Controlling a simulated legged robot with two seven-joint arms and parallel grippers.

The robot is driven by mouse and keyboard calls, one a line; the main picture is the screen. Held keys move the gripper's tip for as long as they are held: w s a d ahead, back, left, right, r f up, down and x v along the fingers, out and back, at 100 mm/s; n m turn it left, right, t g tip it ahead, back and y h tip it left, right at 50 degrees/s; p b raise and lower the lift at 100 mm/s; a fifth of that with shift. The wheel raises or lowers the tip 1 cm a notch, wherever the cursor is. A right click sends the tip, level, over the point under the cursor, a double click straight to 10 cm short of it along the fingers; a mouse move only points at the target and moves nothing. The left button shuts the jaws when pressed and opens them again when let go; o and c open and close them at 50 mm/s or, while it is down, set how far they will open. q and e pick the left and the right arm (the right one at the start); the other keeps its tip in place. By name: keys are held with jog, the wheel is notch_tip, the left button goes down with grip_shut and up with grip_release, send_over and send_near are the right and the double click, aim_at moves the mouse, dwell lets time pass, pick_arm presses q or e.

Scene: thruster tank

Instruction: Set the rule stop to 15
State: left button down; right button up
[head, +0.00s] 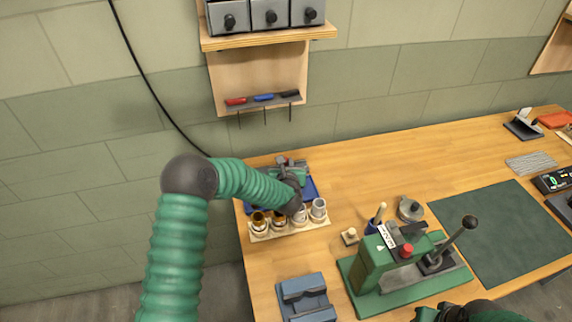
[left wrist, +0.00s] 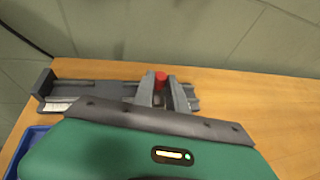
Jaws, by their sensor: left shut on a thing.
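In the left wrist view the grey rule (left wrist: 100,90) lies along the table, with a raised end block at its left end and a pale scale strip (left wrist: 57,106). The rule stop, a small block topped by a red knob (left wrist: 160,80), sits between the fingers of my left gripper (left wrist: 164,98), which is shut on it. The scale numbers cannot be read. In the head view my left gripper (head: 287,168) is at the back left of the table, and my arm hides much of the rule. My right gripper (head: 440,313) is partly cut off at the bottom edge.
A wooden rack with several jars (head: 290,227) stands just in front of my left gripper. A blue tray (head: 311,187) lies beside it. A green press (head: 405,262) with a lever and a blue-grey block (head: 303,296) stand nearer. The back middle tabletop is clear.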

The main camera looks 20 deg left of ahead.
pick_arm(q)
jog(key=shift+f, duration=0.15)
jog(key=shift+r, duration=0.2)
jog(key=c, duration=1.3)
grip_release()
jog(key=shift+c, duration=0.2)
pick_arm(e)
jog(key=shift+f, duration=0.4)
pick_arm(q)
jog(key=v, duration=1.6)
jog(key=shift+s+d+b, duration=0.2)
jog(key=shift+s+b, duration=0.1)
jog(key=shift+s, duration=0.1)
pick_arm(e)
jog(key=shift+f, duration=0.25)
